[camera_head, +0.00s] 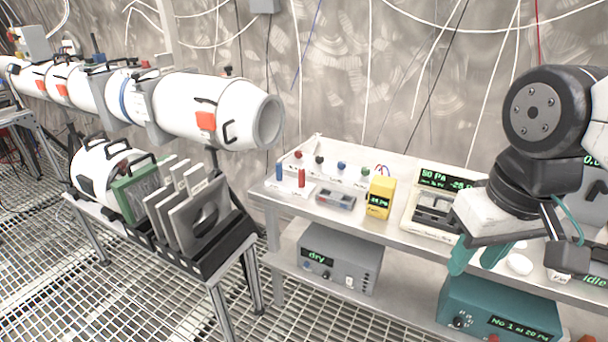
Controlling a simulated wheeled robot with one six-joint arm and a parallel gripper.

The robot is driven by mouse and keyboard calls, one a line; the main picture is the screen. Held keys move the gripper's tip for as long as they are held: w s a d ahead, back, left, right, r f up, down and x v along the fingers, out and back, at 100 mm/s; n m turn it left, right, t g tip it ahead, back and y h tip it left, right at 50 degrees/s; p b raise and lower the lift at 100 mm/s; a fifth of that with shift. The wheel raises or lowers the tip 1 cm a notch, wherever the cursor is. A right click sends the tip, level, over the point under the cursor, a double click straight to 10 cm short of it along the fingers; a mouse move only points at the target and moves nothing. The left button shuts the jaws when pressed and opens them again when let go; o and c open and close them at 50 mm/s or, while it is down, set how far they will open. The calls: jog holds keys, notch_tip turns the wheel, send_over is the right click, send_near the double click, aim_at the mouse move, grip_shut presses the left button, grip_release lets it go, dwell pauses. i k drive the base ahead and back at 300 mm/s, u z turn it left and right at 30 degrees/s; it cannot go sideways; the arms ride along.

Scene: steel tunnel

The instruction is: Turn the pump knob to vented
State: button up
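No knob in view is labelled as a pump knob that I can read. A grey box (335,262) on the lower shelf has a green display reading "dry" and small knobs on its front. A teal box (490,306) on the lower shelf at right has a dark round knob (460,321) beside a green text display. I cannot tell which unit is the pump. My gripper (476,256), with teal fingers, hangs over the bench at right. Its fingers are apart with nothing seen between them. It touches no knob.
The steel bench (262,195) holds a yellow meter (380,197), a display reading about "80 PA" (440,181), and small coloured parts. A rack of grey plates (195,220) stands at left beneath a white tube (205,110). The grating floor (160,295) in front is clear.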

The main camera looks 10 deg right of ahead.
aim_at(366, 171)
jog(key=u, duration=0.6)
jog(key=i, duration=1.15)
jog(key=z, duration=0.65)
